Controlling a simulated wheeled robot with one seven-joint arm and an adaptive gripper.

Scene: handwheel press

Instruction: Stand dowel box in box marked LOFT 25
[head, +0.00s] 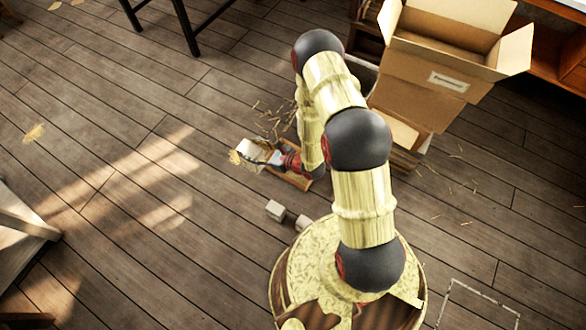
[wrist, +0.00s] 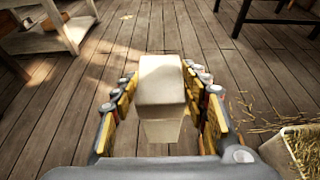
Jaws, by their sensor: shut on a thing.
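My gripper (head: 264,154) is low over the floor left of my arm, shut on a pale box. The pale box (wrist: 161,82) sits between the two fingers in the wrist view, and its pale end (head: 250,150) shows in the head view. No lettering is readable on it, so I cannot tell for sure that it is the dowel box. A large open cardboard box (head: 420,98) stands at the upper right with its flaps spread. It has a white label (head: 447,82) whose words are too small to read.
Straw is scattered around. A dark-legged table (head: 187,28) stands at top. The left floor is mostly clear.

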